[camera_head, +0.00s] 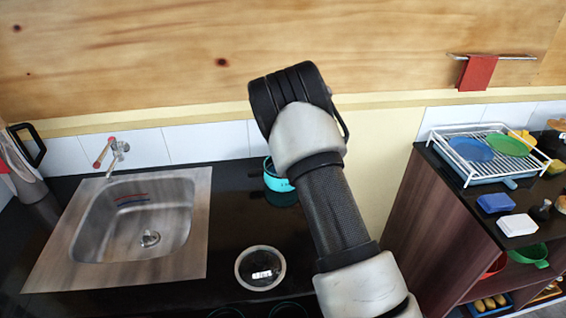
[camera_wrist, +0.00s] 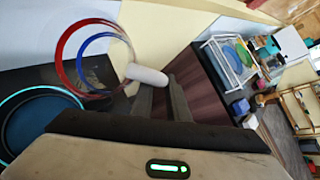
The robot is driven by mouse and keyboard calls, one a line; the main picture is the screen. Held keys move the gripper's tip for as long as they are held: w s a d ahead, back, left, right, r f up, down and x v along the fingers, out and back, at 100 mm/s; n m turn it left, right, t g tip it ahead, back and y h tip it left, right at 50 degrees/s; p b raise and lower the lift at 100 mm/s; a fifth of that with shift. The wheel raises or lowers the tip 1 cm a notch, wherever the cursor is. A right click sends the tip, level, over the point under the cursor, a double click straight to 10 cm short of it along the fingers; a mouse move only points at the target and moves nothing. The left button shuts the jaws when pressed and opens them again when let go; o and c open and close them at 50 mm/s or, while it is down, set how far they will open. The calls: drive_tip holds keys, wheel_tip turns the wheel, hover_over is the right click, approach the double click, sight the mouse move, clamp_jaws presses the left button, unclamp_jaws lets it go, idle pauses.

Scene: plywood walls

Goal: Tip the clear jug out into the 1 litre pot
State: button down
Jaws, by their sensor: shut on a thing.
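In the wrist view the clear jug (camera_wrist: 97,62) shows as a see-through body with a red ring and a blue ring. My gripper (camera_wrist: 162,88) is shut on the jug's pale handle (camera_wrist: 147,75). I cannot tell the jug's exact tilt or what is in it. In the head view a teal pot (camera_head: 276,180) stands on the dark counter, partly behind my arm. My gripper and the jug are hidden there.
A steel sink (camera_head: 140,225) with a tap is at the left. A round, dark, pale-rimmed object (camera_head: 260,268) lies on the counter (camera_head: 228,225). A white dish rack (camera_head: 482,155) with plates stands on the right cabinet. A red cloth (camera_head: 478,73) hangs on the wall.

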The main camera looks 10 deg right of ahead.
drive_tip(key=d+y, duration=0.1)
drive_tip(key=d+g+y, duration=0.1)
drive_tip(key=w+d+f+y, duration=0.1)
drive_tip(key=shift+w+d+m+g, duration=0.1)
drive_tip(key=shift+d+m+g, duration=0.05)
drive_tip(key=shift+m+g, duration=0.15)
drive_tip(key=shift+w+d+f+g+y, duration=0.25)
drive_tip(key=shift+d+f+y, duration=0.25)
drive_tip(key=shift+y, duration=0.45)
drive_tip(key=shift+w+d+f+g+y, duration=0.15)
drive_tip(key=shift+d+f+g+y, duration=0.3)
drive_tip(key=shift+y, duration=0.5)
